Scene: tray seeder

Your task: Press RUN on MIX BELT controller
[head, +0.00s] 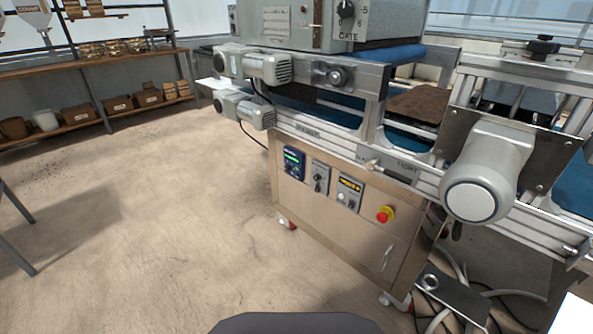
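The steel control cabinet (320,222) sits under the conveyor machine in the head view. A dark blue controller with a green display (293,163) is at the left of its upper front. A grey switch box (319,178) sits beside it. To its right is a grey controller with an orange display (348,193). The labels are too small to read, so I cannot tell which is the MIX BELT controller or which button is RUN. Neither of my grippers is in view.
A large grey motor (487,171) juts out above the cabinet's right side. Cables and a metal foot plate (450,300) lie on the floor at lower right. A wooden shelf (98,118) with boxes stands at the back left. The floor (150,220) left of the cabinet is clear.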

